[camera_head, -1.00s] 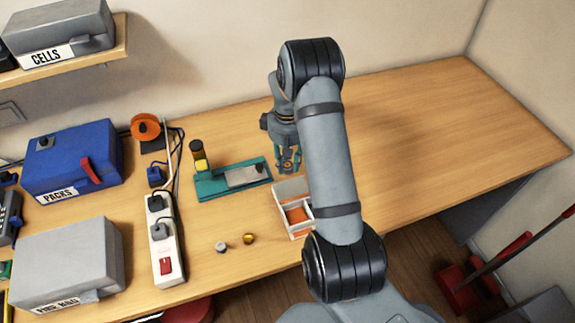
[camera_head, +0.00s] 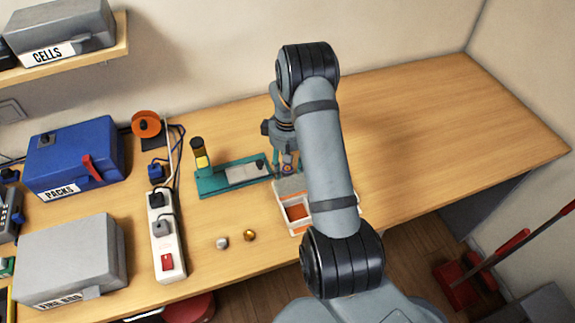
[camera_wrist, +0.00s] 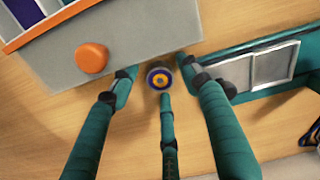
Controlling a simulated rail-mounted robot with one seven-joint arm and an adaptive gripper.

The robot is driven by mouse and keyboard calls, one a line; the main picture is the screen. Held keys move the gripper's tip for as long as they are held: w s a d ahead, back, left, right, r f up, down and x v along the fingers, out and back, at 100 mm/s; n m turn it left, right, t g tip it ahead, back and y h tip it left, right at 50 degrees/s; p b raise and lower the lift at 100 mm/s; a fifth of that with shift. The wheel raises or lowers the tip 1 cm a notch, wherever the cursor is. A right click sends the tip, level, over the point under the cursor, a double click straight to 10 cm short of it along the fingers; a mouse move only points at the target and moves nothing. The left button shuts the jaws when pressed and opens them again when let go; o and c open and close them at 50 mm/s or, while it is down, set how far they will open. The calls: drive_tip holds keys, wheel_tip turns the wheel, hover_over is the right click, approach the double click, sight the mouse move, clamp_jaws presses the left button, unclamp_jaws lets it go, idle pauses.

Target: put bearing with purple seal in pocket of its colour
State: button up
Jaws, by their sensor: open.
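The bearing with the purple seal (camera_wrist: 160,78) shows in the wrist view as a small dark ring with a purple face and yellow-orange centre. It sits between the tips of my gripper (camera_wrist: 157,82), whose teal fingers are spread open around it; one fingertip is close below it, and contact is unclear. In the head view my gripper (camera_head: 287,160) is low beside the tray, partly hidden by my arm. The pocket tray (camera_head: 276,208) shows an orange pocket (camera_head: 297,212). In the wrist view a purple pocket (camera_wrist: 22,12) shows at the top left.
A grey block with an orange knob (camera_wrist: 92,58) adjoins the pockets. A teal fixture (camera_head: 212,186) stands left of my gripper. Silver (camera_head: 222,243) and brass (camera_head: 249,235) small round parts lie near the front edge. A power strip (camera_head: 172,258) stands further left. The table's right side is clear.

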sight(287, 168)
drive_tip(key=shift+r, duration=0.1)
drive_tip(key=shift+r, duration=0.25)
drive_tip(key=shift+w+r, duration=0.1)
drive_tip(key=shift+r, duration=0.25)
wheel_tip(287, 168, up, 10)
drive_tip(key=b, duration=0.2)
drive_tip(key=shift+f, duration=0.15)
drive_tip(key=shift+r, duration=0.65)
drive_tip(key=shift+c, duration=1.1)
